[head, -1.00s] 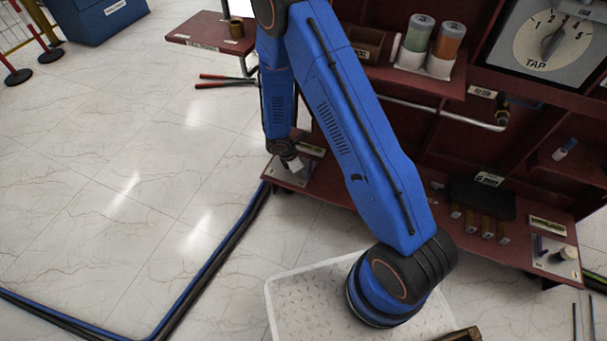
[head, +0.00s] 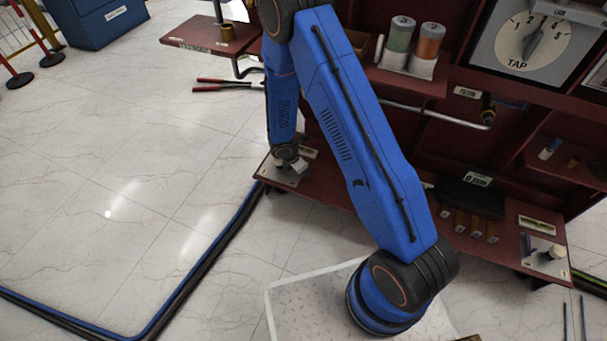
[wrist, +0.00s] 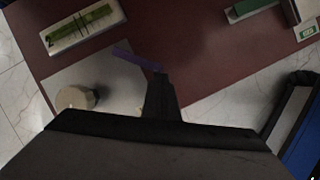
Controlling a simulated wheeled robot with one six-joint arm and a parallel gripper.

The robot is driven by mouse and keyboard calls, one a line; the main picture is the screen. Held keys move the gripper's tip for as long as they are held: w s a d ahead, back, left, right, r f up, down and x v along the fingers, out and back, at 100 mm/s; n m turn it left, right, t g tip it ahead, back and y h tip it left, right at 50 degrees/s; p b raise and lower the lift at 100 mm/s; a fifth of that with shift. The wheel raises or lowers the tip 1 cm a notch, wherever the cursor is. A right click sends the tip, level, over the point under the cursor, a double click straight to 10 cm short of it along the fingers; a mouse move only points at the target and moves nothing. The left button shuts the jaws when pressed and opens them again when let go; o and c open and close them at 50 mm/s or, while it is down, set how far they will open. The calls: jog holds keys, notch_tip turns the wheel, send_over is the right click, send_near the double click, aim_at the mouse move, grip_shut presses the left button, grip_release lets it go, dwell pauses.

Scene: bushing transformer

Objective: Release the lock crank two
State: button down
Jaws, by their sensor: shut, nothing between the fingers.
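A short purple bar (wrist: 137,57), which looks like a crank handle, lies over a pale metal plate (wrist: 80,80) in the wrist view. A round cream knob (wrist: 76,98) stands on the plate left of it. In the head view my gripper (head: 289,163) is low at the left end of the dark red lower shelf (head: 345,196), largely covering the plate.
A yellow-green label block (wrist: 80,28) is beyond the plate. At the shelf's right end another plate (head: 535,240) carries a cream knob (head: 556,252). A black box (head: 472,196) sits between.

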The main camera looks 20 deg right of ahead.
jog(key=shift+d+n, duration=0.3)
jog(key=shift+n, duration=0.1)
jog(key=shift+s, duration=0.1)
jog(key=shift+w+a, duration=0.15)
jog(key=shift+w, duration=0.05)
jog(key=shift+w+a, duration=0.35)
jog(key=shift+w, duration=0.15)
